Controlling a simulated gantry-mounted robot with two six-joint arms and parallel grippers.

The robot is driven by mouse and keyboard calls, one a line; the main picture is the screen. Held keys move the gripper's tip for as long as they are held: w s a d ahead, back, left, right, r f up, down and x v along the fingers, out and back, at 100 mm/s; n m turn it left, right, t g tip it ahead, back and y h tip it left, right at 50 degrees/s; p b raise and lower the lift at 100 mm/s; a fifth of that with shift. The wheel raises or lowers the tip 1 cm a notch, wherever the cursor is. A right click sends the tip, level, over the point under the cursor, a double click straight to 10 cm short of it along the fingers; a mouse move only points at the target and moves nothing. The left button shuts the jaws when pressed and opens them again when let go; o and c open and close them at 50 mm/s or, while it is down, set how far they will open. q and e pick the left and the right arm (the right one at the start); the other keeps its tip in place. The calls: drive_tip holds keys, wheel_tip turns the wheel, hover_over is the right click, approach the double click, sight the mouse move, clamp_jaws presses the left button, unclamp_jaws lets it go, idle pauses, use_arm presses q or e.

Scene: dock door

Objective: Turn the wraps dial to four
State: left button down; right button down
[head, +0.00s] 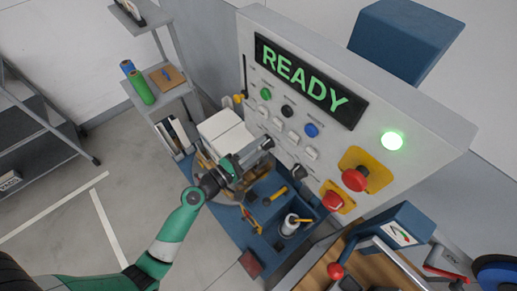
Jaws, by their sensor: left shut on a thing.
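The grey control panel (365,150) shows a lit green READY sign (303,80). My left gripper (266,145) reaches up from the lower left, its tips against the lower part of the panel front. It is shut on a small knob there, taken as the wraps dial. The jaws hide the knob, so its pointer and number cannot be read. The labels are too small to read. My right gripper is not in view.
Green (266,94), black (288,111) and blue (312,130) controls sit above white switches (293,137). Red mushroom buttons (354,179) are at the panel's right. A green lamp (391,141) is lit. A blue tray (248,222) with tools and white boxes (223,133) lie below.

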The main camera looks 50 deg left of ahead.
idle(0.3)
use_arm(q)
drive_tip(key=shift+c, duration=1.6)
unclamp_jaws()
drive_tip(key=s+b, duration=0.2)
drive_tip(key=s, duration=0.9)
drive_tip(key=shift+s, duration=0.35)
drive_tip(key=shift+a, duration=0.1)
